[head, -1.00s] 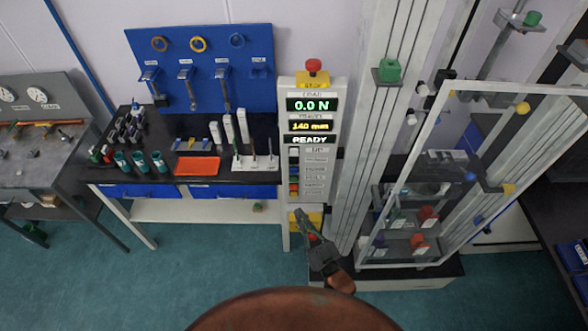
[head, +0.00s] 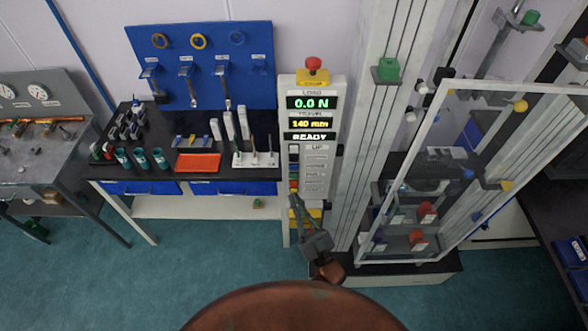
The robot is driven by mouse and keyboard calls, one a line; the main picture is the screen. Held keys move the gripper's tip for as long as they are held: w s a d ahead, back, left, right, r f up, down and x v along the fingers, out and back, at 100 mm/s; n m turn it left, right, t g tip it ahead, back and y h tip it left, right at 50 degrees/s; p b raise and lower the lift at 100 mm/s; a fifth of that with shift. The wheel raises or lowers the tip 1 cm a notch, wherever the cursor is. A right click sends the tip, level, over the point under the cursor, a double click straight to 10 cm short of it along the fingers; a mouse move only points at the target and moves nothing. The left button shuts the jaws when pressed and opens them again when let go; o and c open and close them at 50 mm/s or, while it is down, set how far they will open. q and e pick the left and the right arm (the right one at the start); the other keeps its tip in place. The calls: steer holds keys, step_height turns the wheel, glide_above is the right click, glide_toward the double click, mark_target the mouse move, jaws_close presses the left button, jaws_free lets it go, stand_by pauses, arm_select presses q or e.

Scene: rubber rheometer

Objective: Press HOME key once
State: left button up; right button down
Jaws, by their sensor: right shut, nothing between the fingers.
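The control panel (head: 334,110) is a tall pale column at the middle of the head view. Its displays read 0.0 N, 140 mm and READY. A column of small coloured keys (head: 294,168) runs down its lower left side, with labels to the right. The top label reads UP; the others are too small to read surely, so I cannot tell which key is HOME. My right gripper (head: 295,199) is shut and empty, its tips pointing up at the lower end of the key column. I cannot tell whether they touch the panel. My left gripper is out of view.
A red stop button (head: 313,64) on a yellow base tops the panel. To the right stands a tall frame with an open clear guard door (head: 405,175). To the left is a black bench (head: 130,173) with tools and an orange tray (head: 198,162).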

mark_target(294, 168)
steer(key=w+b, duration=0.2)
steer(key=w, duration=0.5)
steer(key=shift+w, duration=0.35)
steer(key=shift+w, duration=0.15)
stand_by(1.1)
steer(key=shift+w+b, duration=0.3)
